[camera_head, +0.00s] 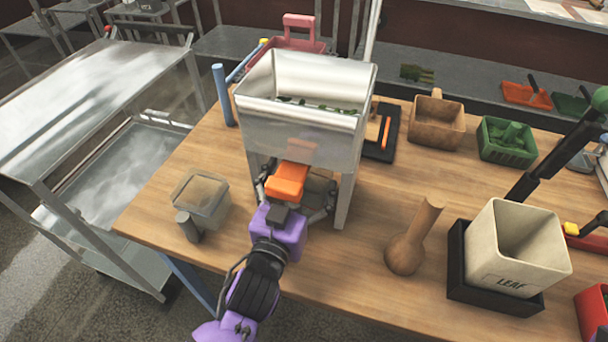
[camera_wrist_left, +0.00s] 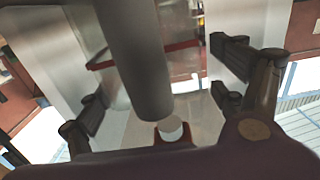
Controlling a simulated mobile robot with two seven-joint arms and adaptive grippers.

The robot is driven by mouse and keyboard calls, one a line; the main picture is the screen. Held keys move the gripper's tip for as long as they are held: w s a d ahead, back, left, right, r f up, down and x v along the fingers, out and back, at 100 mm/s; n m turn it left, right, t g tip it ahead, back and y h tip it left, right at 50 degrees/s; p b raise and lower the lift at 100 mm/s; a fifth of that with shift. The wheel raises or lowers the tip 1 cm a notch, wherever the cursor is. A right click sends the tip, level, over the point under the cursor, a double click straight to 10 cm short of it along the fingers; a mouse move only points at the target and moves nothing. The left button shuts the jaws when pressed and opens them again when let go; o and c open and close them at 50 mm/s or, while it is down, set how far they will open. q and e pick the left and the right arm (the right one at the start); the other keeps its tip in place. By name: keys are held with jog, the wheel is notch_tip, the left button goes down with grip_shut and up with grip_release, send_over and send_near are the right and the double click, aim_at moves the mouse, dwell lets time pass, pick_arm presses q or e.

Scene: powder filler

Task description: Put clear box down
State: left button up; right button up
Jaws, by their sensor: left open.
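The metal hopper (camera_head: 305,95) stands on legs on the wooden table. My left gripper (camera_head: 297,192) reaches in under the hopper from the front, its fingers spread apart. A clear box (camera_head: 203,200) sits on the table left of the hopper, apart from my gripper. A see-through surface (camera_wrist_left: 125,125) shows between the open fingers in the left wrist view; whether it is a second clear box I cannot tell. A dark cylinder (camera_wrist_left: 138,60) hangs close to the camera there. An orange part (camera_head: 287,181) shows at the hopper's front, above my gripper. My right gripper is not in view.
A grey cylinder (camera_head: 188,226) stands beside the clear box. A wooden flask-shaped object (camera_head: 408,250) and a LEAF bin (camera_head: 515,250) stand to the right. A wooden box (camera_head: 437,122) and green basket (camera_head: 507,142) are behind. The table's front left is mostly clear.

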pick_arm(q)
jog(key=b+v, duration=0.1)
jog(key=v, duration=0.9)
jog(key=shift+s, duration=0.1)
jog(key=shift+s+a+r, duration=0.1)
jog(key=shift+s+r, duration=0.1)
jog(key=shift+s, duration=0.15)
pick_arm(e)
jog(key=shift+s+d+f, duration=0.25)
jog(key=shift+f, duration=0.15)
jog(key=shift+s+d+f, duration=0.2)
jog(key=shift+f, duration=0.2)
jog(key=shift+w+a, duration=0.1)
